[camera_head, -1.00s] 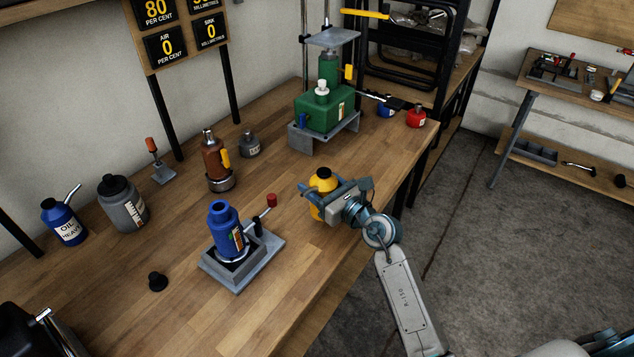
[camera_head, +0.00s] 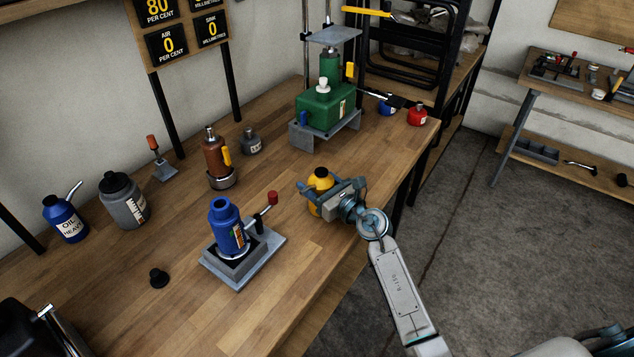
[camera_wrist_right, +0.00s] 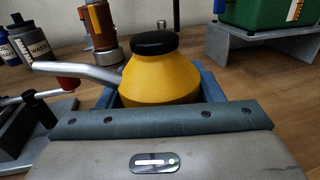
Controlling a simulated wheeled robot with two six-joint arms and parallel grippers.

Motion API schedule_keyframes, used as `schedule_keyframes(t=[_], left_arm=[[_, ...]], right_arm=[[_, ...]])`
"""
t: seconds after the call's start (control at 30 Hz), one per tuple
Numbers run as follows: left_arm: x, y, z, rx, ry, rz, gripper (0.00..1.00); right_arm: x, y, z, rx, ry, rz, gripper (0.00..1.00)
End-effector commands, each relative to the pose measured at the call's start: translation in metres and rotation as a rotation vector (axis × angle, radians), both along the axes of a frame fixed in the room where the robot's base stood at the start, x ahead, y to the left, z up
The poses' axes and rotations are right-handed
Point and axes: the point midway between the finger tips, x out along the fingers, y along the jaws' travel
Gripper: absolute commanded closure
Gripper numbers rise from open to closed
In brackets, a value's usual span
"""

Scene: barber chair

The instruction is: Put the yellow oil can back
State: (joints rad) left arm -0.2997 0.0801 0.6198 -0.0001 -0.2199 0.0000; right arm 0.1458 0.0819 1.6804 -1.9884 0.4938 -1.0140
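The yellow oil can (camera_head: 316,190) has a black cap and is at the front right of the workbench. In the right wrist view the yellow oil can (camera_wrist_right: 165,75) stands upright, its grey spout pointing left. My right gripper (camera_head: 322,188) has its blue-grey fingers on both sides of the can and appears shut on it. The gripper hides the can's lower part, so I cannot tell whether its base touches the bench. My left gripper is not in view.
A blue bottle jack (camera_head: 228,232) on a grey stand (camera_head: 215,268) is left of the can. A green press (camera_head: 325,108) stands behind it. A blue heavy-oil can (camera_head: 65,222) and a grey waste bottle (camera_head: 125,205) are far left. Bare wooden bench (camera_head: 290,245) lies in front.

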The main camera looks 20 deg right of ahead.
Motion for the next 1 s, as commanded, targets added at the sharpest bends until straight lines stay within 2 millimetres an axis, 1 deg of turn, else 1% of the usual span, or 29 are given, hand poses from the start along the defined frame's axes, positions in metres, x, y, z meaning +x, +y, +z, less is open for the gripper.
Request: schedule_keyframes(t=[0.03,0.1,0.47,0.57,0.8,0.9,1.0], left_arm=[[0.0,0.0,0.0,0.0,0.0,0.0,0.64],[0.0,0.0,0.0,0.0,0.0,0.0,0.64],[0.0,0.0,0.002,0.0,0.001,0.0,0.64],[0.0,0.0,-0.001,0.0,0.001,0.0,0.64],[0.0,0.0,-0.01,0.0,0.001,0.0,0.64],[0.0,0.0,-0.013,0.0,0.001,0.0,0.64],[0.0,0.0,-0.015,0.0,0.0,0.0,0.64]], right_arm=[[0.0,0.0,0.0,0.0,0.001,0.0,0.3],[0.0,0.0,0.0,0.0,0.001,0.0,0.2],[-0.002,-0.001,0.003,-0.001,0.002,0.0,0.2],[-0.015,-0.008,0.0,-0.003,0.002,0.0,0.2],[-0.063,-0.029,-0.001,-0.006,0.003,0.001,0.2],[-0.081,-0.038,0.0,-0.005,0.002,0.001,0.2],[-0.095,-0.045,0.0,-0.005,0.002,0.0,0.2]])
